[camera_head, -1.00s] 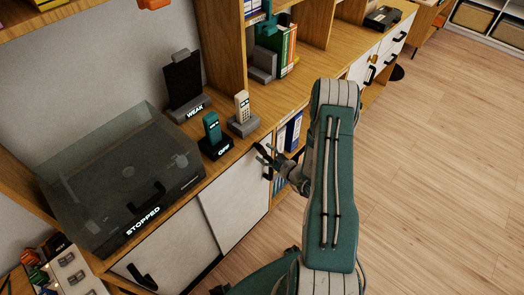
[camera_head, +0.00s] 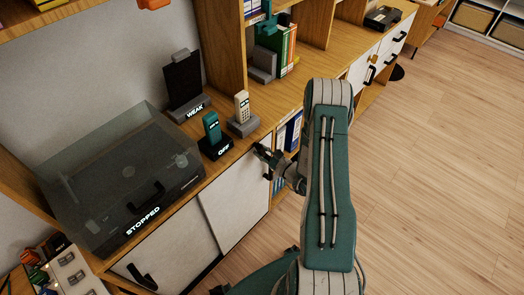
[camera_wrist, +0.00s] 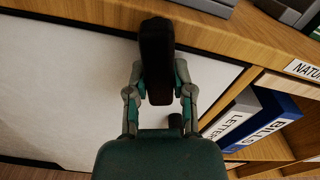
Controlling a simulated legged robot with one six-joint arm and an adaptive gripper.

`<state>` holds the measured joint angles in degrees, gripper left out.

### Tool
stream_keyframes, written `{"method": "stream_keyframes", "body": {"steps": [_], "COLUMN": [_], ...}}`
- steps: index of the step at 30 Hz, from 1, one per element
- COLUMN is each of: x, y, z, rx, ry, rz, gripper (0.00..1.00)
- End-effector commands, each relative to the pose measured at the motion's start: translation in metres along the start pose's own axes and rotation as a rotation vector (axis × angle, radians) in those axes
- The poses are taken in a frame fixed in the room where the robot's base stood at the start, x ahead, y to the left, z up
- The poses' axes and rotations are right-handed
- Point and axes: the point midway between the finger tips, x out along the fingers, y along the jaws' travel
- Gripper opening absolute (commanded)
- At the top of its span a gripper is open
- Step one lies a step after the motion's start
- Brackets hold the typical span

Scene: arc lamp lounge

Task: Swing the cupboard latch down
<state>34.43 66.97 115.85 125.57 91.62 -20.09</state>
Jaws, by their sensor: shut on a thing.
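The cupboard latch (camera_wrist: 157,45) is a thick dark bar. In the wrist view it stands upright at the top edge of the white cupboard door (camera_wrist: 75,85). My gripper (camera_wrist: 160,76) has one finger on each side of the bar and is shut on it. In the head view my gripper (camera_head: 263,156) is at the cabinet's front edge, near the right end of the white door (camera_head: 236,200), and it mostly hides the latch. A small dark piece (camera_wrist: 177,122) shows below the bar, partly hidden by my gripper.
A teal phone (camera_head: 212,128) on a dock marked OFF and a pale phone (camera_head: 242,106) stand on the cabinet top nearby. A record player (camera_head: 125,180) marked STOPPED is further left. Binders (camera_wrist: 265,118) fill the open shelf right of the door. The floor at right is clear.

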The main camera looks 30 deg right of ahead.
Motion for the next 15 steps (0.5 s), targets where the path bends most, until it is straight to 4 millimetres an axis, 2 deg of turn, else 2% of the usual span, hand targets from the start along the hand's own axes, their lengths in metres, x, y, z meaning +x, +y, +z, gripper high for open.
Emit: {"method": "stream_keyframes", "body": {"steps": [9,15], "x": [0.0009,0.0009], "y": [0.0090,0.0100], "z": [0.0017,0.0022], "rx": [0.276,0.326], "ry": [-0.002,-0.002], "rz": [0.000,-0.001], "gripper": [0.00,0.00]}}
